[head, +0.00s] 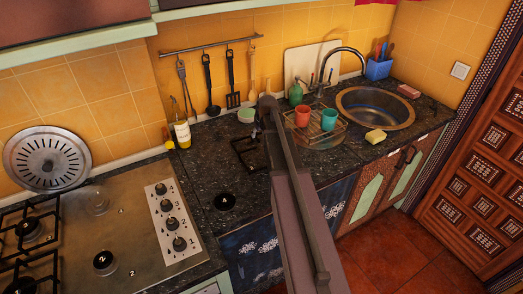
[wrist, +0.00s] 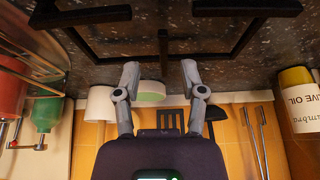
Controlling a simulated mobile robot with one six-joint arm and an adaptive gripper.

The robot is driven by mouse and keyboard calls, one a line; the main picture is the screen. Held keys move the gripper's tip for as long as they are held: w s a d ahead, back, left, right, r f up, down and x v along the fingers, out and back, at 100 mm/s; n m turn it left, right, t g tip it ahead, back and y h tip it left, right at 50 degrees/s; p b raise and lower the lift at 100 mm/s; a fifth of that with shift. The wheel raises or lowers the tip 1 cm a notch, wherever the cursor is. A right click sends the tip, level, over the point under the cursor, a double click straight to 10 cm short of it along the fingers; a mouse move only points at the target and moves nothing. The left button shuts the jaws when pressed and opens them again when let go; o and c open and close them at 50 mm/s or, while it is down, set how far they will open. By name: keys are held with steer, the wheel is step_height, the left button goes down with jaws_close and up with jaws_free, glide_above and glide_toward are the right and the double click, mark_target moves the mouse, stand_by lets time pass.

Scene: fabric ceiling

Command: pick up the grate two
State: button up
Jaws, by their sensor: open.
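A black grate (head: 246,152) lies on the dark speckled counter, partly hidden behind my arm. No number shows on it. In the wrist view the black grate (wrist: 92,15) spans the top of the picture, with one bar pointing down between my fingertips. My gripper (wrist: 160,70) is open, one finger on each side of that bar, and nothing is held. Whether a finger touches the bar, I cannot tell. In the head view my arm hides the gripper's fingers. Other black grate bars (head: 30,232) stand on the stove at the left.
The steel stove (head: 130,235) carries burners and knobs. An oil bottle (head: 182,134) and a pale green bowl (head: 245,116) stand near the wall. Right of my arm is a rack (head: 318,133) with a red cup (head: 302,115) and a teal cup (head: 329,119), then the sink (head: 374,107).

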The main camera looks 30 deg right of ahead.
mark_target(257, 138)
steer(key=shift+a+b+x, duration=0.2)
steer(key=shift+b+x, duration=1.05)
steer(key=shift+x, duration=0.3)
steer(key=shift+b+x, duration=0.85)
steer(key=shift+x, duration=0.1)
steer(key=shift+w+r, duration=0.1)
jaws_close()
